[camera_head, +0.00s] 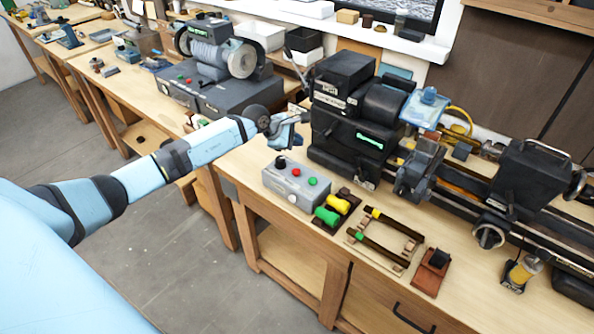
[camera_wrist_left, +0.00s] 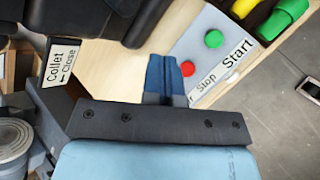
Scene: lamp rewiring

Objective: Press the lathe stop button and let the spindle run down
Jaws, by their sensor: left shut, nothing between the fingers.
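The grey control box (camera_head: 290,190) stands near the front edge of the bench, left of the black lathe (camera_head: 345,140). On its top are a red button (camera_head: 296,171), a green button (camera_head: 313,181) and a black knob (camera_head: 281,161). In the left wrist view, the red button (camera_wrist_left: 187,68) lies beside the "Stop" label and the green button (camera_wrist_left: 214,38) beside "Start". My left gripper (camera_head: 289,132) is above and behind the box, apart from the buttons. Its blue fingers (camera_wrist_left: 172,70) are shut and empty. Whether the spindle turns cannot be told. My right gripper is out of view.
Yellow and green parts (camera_head: 333,208) sit right of the box, and a wooden frame (camera_head: 385,240) lies further right. A bench grinder (camera_head: 215,55) stands at the back left. A "Collet Close" label (camera_wrist_left: 58,72) marks the lathe near my gripper.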

